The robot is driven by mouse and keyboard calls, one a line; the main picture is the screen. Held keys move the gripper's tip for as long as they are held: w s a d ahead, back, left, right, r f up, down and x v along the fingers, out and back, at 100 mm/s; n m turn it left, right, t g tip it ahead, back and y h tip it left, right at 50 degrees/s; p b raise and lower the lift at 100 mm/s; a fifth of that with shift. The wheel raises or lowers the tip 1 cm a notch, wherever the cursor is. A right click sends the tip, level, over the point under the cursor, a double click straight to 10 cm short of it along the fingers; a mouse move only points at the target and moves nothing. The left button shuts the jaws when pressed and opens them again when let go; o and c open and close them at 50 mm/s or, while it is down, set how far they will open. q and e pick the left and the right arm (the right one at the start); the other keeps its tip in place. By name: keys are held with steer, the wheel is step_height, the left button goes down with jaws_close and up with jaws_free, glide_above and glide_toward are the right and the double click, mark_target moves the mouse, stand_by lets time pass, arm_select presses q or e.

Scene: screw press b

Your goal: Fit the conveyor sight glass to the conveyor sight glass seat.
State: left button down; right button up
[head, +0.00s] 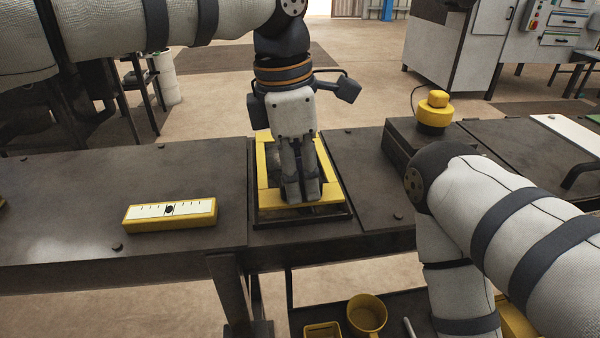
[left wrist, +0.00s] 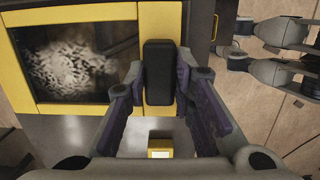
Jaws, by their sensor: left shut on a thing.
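The conveyor sight glass is a yellow frame (head: 264,175) around a window, on the bench in the head view. In the left wrist view its yellow frame (left wrist: 158,22) borders a dark pane with pale grainy matter behind it. A black handle (left wrist: 158,72) stands on the frame's side. My left gripper (head: 300,198) points down over the sight glass and is shut on this handle. The dark seat rim (head: 300,222) shows around and just below the yellow frame. My gripper hides part of the window, and I cannot tell whether the frame lies fully flush. My right gripper is out of view.
A yellow gauge bar (head: 170,214) with a white scale lies on the bench at left. A yellow-topped button (head: 434,110) stands on a dark box at right. A yellow cup (head: 366,315) and small yellow tray (head: 322,330) sit lower down. My right arm fills the lower right.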

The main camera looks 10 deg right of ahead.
arm_select(q)
steer(key=shift+f, duration=1.15)
steer(key=c, duration=1.3)
jaws_free()
steer(key=shift+a+r+p, duration=0.2)
steer(key=shift+r+p, duration=0.1)
steer(key=shift+r, duration=1.2)
step_height(320, 180, up, 12)
steer(key=a, duration=0.1)
steer(key=shift+a, duration=0.25)
